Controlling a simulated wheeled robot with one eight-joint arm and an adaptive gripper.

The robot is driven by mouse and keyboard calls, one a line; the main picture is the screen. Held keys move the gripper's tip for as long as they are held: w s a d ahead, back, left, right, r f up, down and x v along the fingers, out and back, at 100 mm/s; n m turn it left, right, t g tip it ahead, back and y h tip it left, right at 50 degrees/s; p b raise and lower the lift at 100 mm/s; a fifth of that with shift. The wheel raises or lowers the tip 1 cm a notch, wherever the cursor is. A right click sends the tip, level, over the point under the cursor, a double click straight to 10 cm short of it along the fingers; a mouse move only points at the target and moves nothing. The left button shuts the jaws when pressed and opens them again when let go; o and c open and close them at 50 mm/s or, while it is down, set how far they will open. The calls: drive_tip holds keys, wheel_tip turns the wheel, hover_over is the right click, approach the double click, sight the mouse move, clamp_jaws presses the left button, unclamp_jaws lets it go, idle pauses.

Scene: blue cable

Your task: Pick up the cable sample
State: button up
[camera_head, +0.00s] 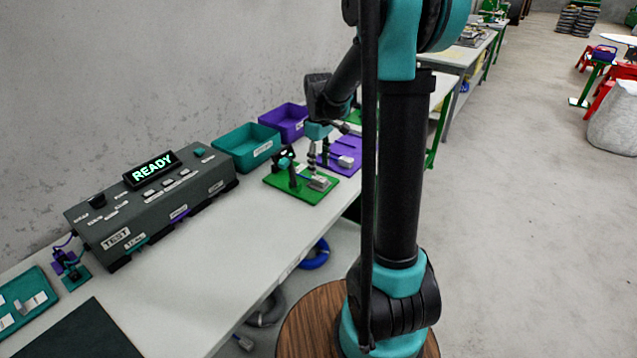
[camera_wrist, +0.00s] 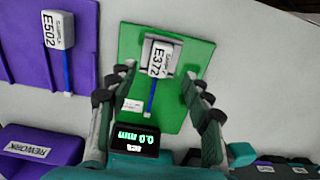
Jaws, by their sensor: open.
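In the wrist view a white cable sample marked E372 (camera_wrist: 161,60) with a short blue cable (camera_wrist: 151,97) lies on a green board (camera_wrist: 130,42). Its connector sits in a grey holder. My gripper (camera_wrist: 158,75) is open, with one finger on each side of the sample and no visible contact. In the head view my gripper (camera_head: 313,162) points down over the green board (camera_head: 284,183). A second white sample marked E502 (camera_wrist: 58,30), also with a blue cable, lies on a purple board (camera_wrist: 24,50) to the left.
A small display reading 0.0 mm (camera_wrist: 135,140) stands by the green board. A teal bin (camera_head: 246,148) and a purple bin (camera_head: 290,121) stand behind the boards. A dark test box showing READY (camera_head: 150,205) stands left on the table (camera_head: 235,232).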

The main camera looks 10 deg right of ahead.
sight(319, 178)
drive_tip(key=shift+f, duration=2.75)
clamp_jaws()
